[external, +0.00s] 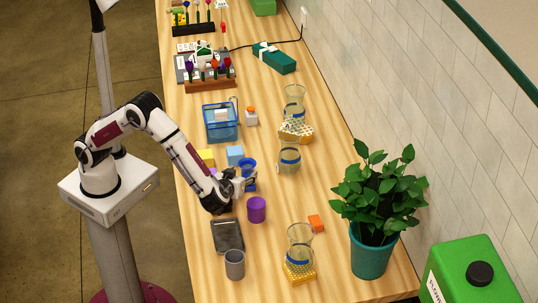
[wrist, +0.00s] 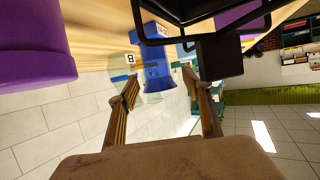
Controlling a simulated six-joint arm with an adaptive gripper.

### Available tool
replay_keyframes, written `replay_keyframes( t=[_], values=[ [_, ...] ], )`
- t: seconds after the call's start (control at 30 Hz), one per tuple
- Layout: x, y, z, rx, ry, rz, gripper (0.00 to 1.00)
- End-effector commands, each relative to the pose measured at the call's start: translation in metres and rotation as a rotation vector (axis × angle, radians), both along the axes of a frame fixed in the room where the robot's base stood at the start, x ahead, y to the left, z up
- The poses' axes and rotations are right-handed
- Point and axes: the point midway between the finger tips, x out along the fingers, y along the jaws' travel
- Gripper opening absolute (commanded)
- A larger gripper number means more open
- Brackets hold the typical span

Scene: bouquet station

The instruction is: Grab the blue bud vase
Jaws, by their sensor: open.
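The blue bud vase (external: 249,165) stands upright on the wooden table in the external view, with its middle partly hidden by my gripper (external: 245,180). In the wrist view, which is upside down, the blue vase (wrist: 160,77) appears beyond and between the two fingertips of my gripper (wrist: 164,100). My gripper is open, with a gap on both sides of the vase. I cannot tell whether the fingertips reach around it.
A purple cup (external: 256,210) stands close to my gripper and looms at the left in the wrist view (wrist: 35,45). A light blue block (external: 235,155) and yellow block (external: 206,158) lie behind. Glass vases (external: 289,158) stand to the right. A dark tray (external: 228,236) lies nearer.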

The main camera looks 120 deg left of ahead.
Motion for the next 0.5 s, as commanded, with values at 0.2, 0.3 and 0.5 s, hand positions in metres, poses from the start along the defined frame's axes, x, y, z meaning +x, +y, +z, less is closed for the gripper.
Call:
replay_keyframes(
  t=[0.2, 0.3, 0.5],
  values=[
    [-0.001, 0.006, -0.002, 0.000, 0.001, 0.002, 0.50],
    [-0.002, 0.014, -0.006, 0.001, 0.002, 0.001, 0.50],
    [-0.005, 0.034, -0.015, 0.000, 0.002, 0.001, 0.50]
  ],
)
